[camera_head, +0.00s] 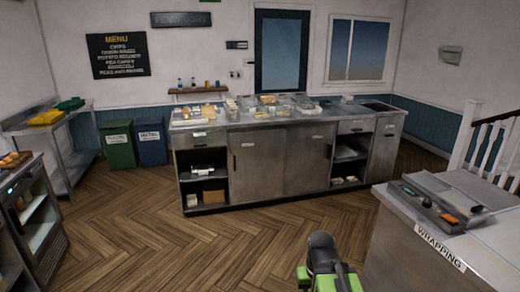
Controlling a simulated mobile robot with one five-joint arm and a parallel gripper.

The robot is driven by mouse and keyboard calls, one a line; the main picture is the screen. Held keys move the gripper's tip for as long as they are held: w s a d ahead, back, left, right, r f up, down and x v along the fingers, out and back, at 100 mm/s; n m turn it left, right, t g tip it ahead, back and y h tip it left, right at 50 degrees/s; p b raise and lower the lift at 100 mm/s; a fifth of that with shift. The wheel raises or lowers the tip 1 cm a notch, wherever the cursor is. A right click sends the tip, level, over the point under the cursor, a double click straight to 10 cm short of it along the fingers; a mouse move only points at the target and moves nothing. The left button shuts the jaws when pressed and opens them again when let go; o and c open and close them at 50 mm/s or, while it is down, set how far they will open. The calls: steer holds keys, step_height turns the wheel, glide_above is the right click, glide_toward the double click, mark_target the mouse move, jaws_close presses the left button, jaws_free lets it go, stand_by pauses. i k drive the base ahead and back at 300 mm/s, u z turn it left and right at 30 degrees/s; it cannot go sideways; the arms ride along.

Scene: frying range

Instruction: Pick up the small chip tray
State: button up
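I cannot make out for sure which thing is the small chip tray. Several small trays and containers stand on the long steel counter (260,121) across the room, too small to tell apart. A pale tray or box (232,108) stands near the middle of its top. My arm, dark with green parts, shows at the bottom edge, and its end, my gripper (322,250), is far from the counter. Its fingers cannot be made out, so I cannot see whether it is open or shut. Nothing held can be seen.
Open wooden floor (190,250) lies between me and the counter. A wrapping counter (425,262) with a machine (430,207) stands close at right. A dark cabinet (35,225) stands at left. Green (119,145) and blue (152,145) bins stand at the back left.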

mark_target(281, 115)
steer(key=u, duration=0.1)
steer(key=i, duration=3.3)
steer(key=z, duration=0.15)
